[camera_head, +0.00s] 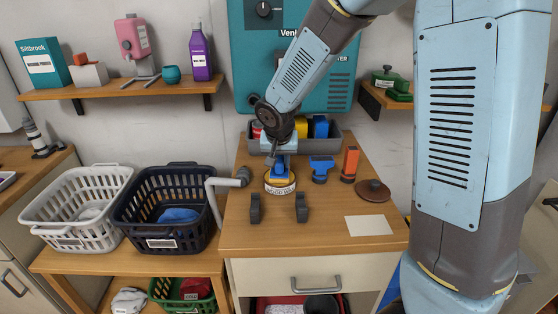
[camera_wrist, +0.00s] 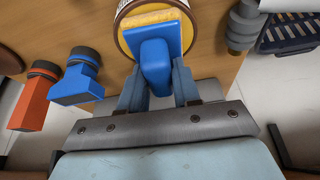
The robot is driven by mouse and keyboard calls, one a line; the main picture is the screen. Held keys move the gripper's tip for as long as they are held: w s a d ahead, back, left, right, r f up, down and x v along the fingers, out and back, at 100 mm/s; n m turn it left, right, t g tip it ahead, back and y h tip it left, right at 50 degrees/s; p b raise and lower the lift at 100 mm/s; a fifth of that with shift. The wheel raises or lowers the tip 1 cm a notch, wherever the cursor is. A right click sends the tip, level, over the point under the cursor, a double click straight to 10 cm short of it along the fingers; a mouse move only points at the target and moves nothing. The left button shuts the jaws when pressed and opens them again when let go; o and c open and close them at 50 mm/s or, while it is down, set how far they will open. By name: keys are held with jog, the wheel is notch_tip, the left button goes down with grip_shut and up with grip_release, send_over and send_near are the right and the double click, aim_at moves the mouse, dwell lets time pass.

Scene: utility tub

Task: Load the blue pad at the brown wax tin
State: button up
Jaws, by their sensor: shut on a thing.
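The blue pad (camera_head: 281,171) is a blue handle with a yellowish face. In the wrist view the pad (camera_wrist: 155,65) sits between my two fingers, its yellow face away from me. My gripper (camera_head: 276,156) is shut on the handle and points down over the worktop. The wax tin (camera_head: 281,187) is round with a yellowish, lettered side. It stands open under the pad, and its rim (camera_wrist: 122,14) shows around the yellow face in the wrist view. I cannot tell whether the face touches the wax. A round brown lid (camera_head: 373,191) lies at the right.
Two dark grey blocks (camera_head: 255,208) (camera_head: 301,207) stand in front.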

aim_at(279, 159)
jog(key=shift+f, duration=0.1)
jog(key=shift+r, duration=3.55)
